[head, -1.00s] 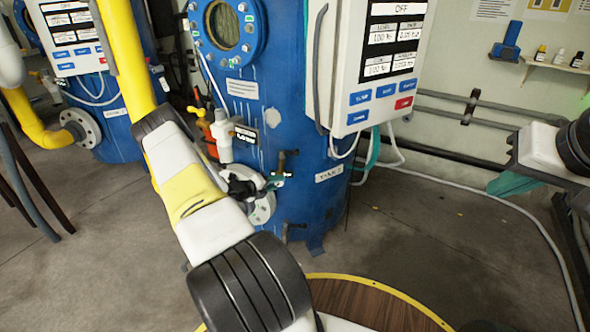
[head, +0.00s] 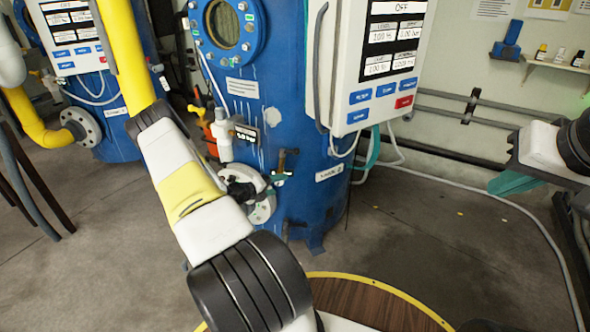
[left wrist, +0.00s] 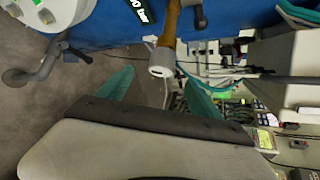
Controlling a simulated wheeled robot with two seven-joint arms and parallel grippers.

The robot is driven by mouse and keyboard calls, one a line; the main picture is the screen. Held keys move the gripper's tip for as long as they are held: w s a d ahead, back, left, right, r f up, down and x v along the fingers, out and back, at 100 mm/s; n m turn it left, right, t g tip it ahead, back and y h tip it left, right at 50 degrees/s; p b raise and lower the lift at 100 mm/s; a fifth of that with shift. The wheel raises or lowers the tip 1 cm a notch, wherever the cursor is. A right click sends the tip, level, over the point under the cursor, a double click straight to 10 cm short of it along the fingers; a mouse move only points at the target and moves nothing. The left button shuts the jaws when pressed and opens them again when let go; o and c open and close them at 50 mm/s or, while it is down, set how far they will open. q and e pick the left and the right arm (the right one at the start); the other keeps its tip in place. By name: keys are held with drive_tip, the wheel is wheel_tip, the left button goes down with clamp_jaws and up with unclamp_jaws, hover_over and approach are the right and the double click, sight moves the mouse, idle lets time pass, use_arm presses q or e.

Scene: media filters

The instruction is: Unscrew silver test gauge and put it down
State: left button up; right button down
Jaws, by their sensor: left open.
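No silver test gauge can be told for certain. A brass fitting (head: 283,162) sticks out of the front of the blue tank (head: 305,205). In the left wrist view the brass fitting (left wrist: 168,28) ends in a pale, silvery round tip (left wrist: 161,66). My left gripper (left wrist: 158,77) is open, its two teal fingers on either side of and just below that tip, with nothing seen between them. In the head view my left arm hides most of this gripper. My right gripper (head: 512,183) is at the right, away from the tank; its finger opening is unclear.
A small black readout (head: 246,134) sits by a white fitting left of the brass fitting. A control panel (head: 380,70) hangs above right. A round flange (head: 262,208) is below. A wall shelf (head: 560,66) holds small bottles. Floor right of the tank is mostly clear.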

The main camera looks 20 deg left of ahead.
use_arm(q)
drive_tip(key=shift+s+d, duration=0.2)
drive_tip(key=shift+s, duration=0.4)
